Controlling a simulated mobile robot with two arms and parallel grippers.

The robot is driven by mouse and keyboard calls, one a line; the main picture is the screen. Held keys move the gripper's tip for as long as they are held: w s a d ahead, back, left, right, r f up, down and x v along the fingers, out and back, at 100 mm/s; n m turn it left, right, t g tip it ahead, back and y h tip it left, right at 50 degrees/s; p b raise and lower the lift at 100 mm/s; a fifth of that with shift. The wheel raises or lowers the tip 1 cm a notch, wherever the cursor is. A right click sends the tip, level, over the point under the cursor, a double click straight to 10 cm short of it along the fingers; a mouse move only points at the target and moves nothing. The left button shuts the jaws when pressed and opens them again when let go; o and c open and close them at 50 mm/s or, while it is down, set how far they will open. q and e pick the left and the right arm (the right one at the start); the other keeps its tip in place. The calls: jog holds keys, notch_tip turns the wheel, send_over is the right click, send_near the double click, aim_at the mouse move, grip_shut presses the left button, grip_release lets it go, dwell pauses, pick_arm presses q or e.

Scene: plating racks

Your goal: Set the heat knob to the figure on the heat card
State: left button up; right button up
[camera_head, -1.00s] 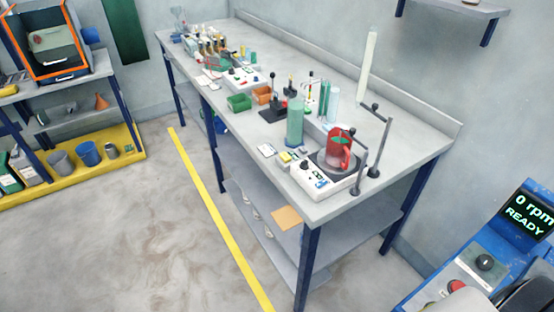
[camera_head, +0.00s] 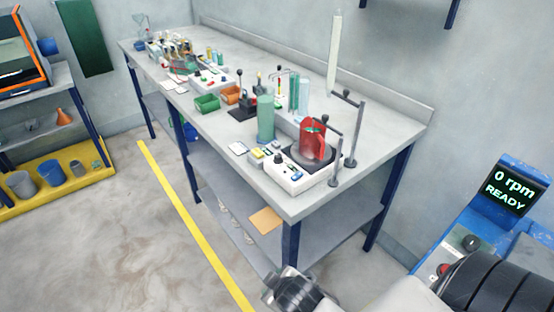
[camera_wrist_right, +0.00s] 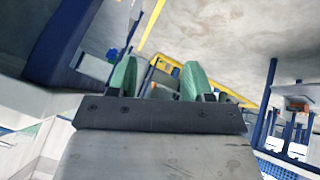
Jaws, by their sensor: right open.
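The white hotplate box (camera_head: 290,180) stands at the near end of the long grey bench. A red jug (camera_head: 313,140) sits on its dark round plate. A small dark knob (camera_head: 278,158) shows on the front face, beside a small blue-lit patch; its setting is too small to read. My left gripper is out of view.
A green cylinder (camera_head: 265,119) stands just behind the hotplate. Metal posts (camera_head: 353,135) rise at its right. A tan sheet (camera_head: 265,220) is at the lower shelf's edge. A blue machine (camera_head: 480,236) reading "0 rpm READY" is at right. Floor left of the bench is clear.

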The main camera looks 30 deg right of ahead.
jog(key=w+a+r+n+t+y+b, duration=0.1)
jog(key=w+a+r+n+t+y, duration=0.15)
jog(key=w+r+n+t, duration=0.5)
jog(key=w+a+r+n+t+y, duration=0.25)
jog(key=w+r+n+t, duration=0.2)
jog(key=w+r, duration=0.65)
jog(key=a+r+n+g+y, duration=0.2)
jog(key=a+r+n+y, duration=0.5)
jog(key=n, duration=0.6)
notch_tip(320, 180, up, 2)
jog(key=n+g+h, duration=1.1)
jog(key=n+g, duration=0.7)
jog(key=n, duration=0.4)
send_over(278, 155)
notch_tip(278, 155, down, 10)
jog(key=shift+f+p, duration=0.25)
jog(key=shift+p, duration=0.5)
